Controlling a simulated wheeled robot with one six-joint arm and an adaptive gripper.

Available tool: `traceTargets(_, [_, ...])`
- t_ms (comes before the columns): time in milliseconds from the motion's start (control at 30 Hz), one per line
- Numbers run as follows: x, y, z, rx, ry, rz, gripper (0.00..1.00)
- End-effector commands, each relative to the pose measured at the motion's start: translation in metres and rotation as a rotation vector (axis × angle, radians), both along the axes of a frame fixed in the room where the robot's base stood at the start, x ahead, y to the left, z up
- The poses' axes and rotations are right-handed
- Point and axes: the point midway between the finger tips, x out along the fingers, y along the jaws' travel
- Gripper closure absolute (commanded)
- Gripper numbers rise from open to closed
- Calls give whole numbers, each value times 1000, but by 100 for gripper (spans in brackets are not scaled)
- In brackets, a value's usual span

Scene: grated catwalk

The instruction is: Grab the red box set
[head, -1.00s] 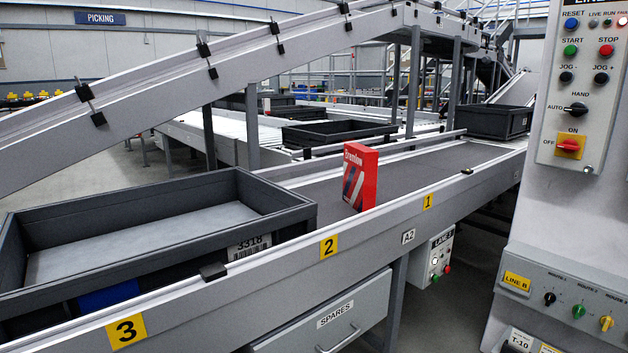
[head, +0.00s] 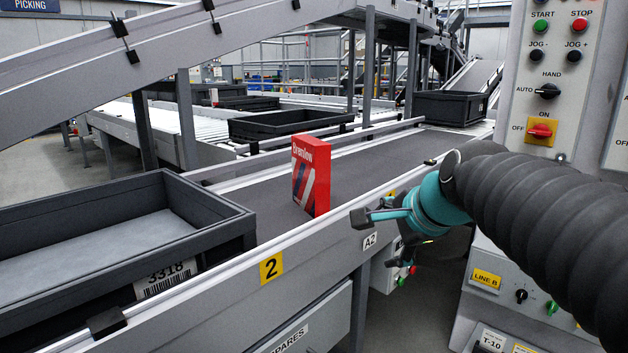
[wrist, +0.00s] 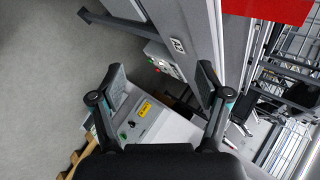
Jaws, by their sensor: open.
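The red box set (head: 311,177) stands upright on the dark conveyor belt, near its front rail, with white lettering and a dark and white design on its front. In the wrist view a flat red surface of the red box set (wrist: 268,10) shows at the top right, cut off by the edge. My gripper (head: 362,217) is to the right of the box in the head view, over the front rail, apart from it. In the wrist view my gripper (wrist: 160,82) has its two fingers spread with nothing between them.
A grey tote (head: 225,225) labelled 3318 sits on the belt left of the box. The front rail (head: 225,300) runs along the belt's near side. A control panel (head: 545,95) stands at right. A black tote (head: 447,108) sits farther back. The belt behind the box is clear.

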Motion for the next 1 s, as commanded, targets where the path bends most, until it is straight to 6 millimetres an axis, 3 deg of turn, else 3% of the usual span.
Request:
traceTargets(100, [50, 20, 26, 270, 32, -180, 24])
traceTargets(400, [155, 65, 82, 940, 191, -553, 24])
traceTargets(533, [182, 76, 96, 1132, 262, -644, 24])
traceTargets(700, [199, 85, 104, 1255, 314, -699, 24])
traceTargets(1000, [235, 107, 87, 1270, 323, -707, 24])
